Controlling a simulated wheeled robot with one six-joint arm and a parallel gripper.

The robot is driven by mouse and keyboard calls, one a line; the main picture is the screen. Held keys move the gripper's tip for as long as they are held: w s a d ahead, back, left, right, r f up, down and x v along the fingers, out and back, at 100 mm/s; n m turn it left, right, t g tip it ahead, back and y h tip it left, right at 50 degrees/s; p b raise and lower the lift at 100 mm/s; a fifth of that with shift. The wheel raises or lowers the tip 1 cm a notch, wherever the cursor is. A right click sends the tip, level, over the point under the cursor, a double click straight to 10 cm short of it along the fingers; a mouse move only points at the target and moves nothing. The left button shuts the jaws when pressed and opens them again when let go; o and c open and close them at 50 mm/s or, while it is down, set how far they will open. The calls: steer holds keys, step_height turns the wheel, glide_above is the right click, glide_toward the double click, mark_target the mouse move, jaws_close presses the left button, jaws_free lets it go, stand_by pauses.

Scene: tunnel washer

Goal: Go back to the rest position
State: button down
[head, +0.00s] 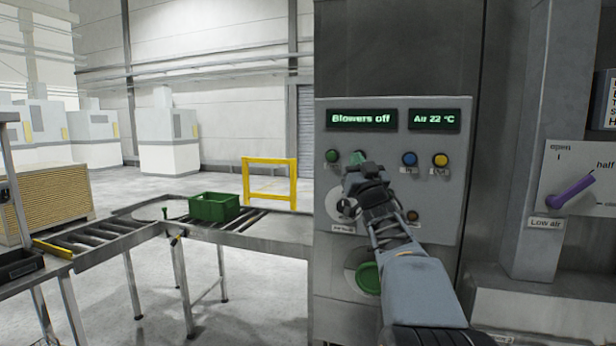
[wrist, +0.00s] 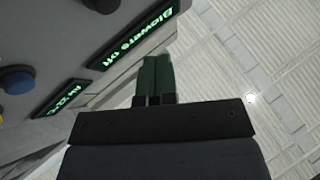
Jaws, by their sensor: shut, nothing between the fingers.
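My gripper (head: 352,182) is in front of the grey control panel (head: 452,215), below the display reading "Blowers off" (head: 362,119). In the wrist view its two dark green fingers (wrist: 157,62) are together, with nothing between them. The display also shows there, upside down, to the left of the fingers (wrist: 137,38). My arm reaches up from the lower right and hides part of the panel's middle. I cannot tell whether the fingertips touch the panel.
A blue button (head: 409,159) and a yellow button (head: 441,160) sit right of my gripper. A large green button (head: 369,278) is below. A purple lever (head: 572,192) is far right. A green crate (head: 214,207) stands on the roller conveyor (head: 110,232) at left.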

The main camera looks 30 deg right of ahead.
step_height(320, 180, down, 20)
steer(key=s+d+m+g+h, duration=0.1)
steer(key=d+m+g+h, duration=0.15)
steer(key=g, duration=0.95)
steer(key=s+a+f+g+y, duration=0.5)
steer(key=s+a+f, duration=0.5)
steer(key=a+f, duration=0.3)
steer(key=s+a+f+n+g+y, duration=0.1)
steer(key=s+a+f+n, duration=0.1)
steer(key=s+a, duration=0.4)
steer(key=s+a+f+n+g+y, duration=0.2)
steer(key=s+a, duration=0.4)
steer(key=a, duration=0.3)
steer(key=shift+f+n, duration=0.45)
steer(key=shift+f, duration=0.05)
steer(key=shift+a, duration=0.1)
